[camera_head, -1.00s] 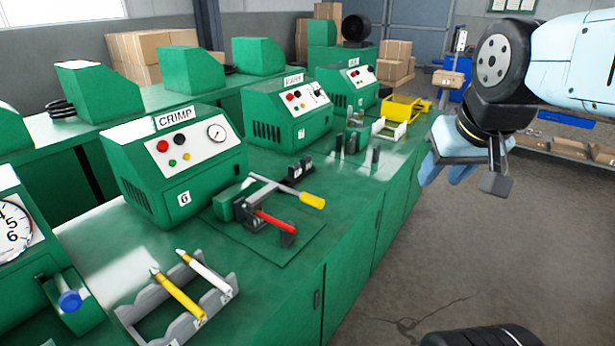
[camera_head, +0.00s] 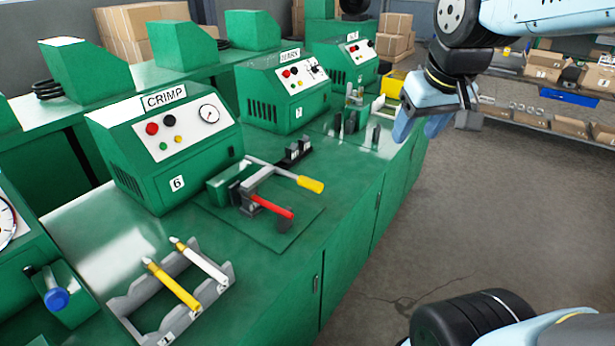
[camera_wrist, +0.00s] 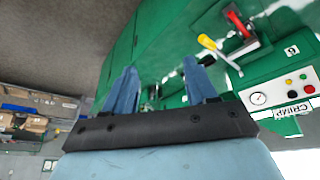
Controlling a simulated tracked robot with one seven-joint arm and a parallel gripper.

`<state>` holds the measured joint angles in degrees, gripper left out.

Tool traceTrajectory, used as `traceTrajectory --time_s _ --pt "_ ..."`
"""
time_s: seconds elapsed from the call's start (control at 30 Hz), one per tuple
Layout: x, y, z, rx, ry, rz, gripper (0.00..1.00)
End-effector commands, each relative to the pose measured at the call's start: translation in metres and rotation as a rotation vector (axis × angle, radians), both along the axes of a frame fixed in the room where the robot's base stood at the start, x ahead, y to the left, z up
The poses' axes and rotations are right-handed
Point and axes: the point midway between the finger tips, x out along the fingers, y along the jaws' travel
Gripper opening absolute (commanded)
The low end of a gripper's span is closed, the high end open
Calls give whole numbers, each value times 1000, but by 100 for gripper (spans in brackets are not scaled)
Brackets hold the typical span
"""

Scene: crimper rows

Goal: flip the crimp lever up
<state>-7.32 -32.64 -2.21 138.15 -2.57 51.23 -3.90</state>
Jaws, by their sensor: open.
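The crimp machine (camera_head: 165,140) is a green box with a CRIMP label, buttons and a gauge, standing on the green bench. In front of it sits a small fixture with a red-handled lever (camera_head: 272,207) and a grey lever with a yellow handle (camera_head: 310,184). Both handles slope toward the bench's front edge. In the wrist view the red handle (camera_wrist: 239,24) and the yellow handle (camera_wrist: 207,42) show at the upper right. My gripper (camera_head: 419,130) is open and empty, with blue fingers, above the aisle beside the bench, right of the levers and well apart from them.
A grey rack (camera_head: 135,322) holds a yellow tool and a white tool, left of the fixture. Another green machine (camera_head: 285,90) and small upright dark parts stand farther along the bench. Shelves with boxes (camera_head: 545,65) are at the back right. The aisle floor is clear.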

Motion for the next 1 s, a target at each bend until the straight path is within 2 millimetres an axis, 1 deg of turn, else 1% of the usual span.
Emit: traceTrajectory --time_s 0.03,0.1,0.23,0.37,0.47,0.6,0.7,0.8,0.9,1.0 --pt "14 7 -3 -14 23 40 57" --pt "30 16 -6 -35 47 90 57" --pt "61 36 -15 -75 89 184 57" --pt "90 60 -28 -118 130 279 57" --pt "111 81 -41 -155 160 352 57" --pt "137 113 -62 -209 200 457 57" --pt "153 136 -79 -248 227 526 57" --pt "165 156 -95 -283 248 588 57" --pt "173 172 -107 -310 262 633 57" --pt "178 182 -115 -326 271 662 57"
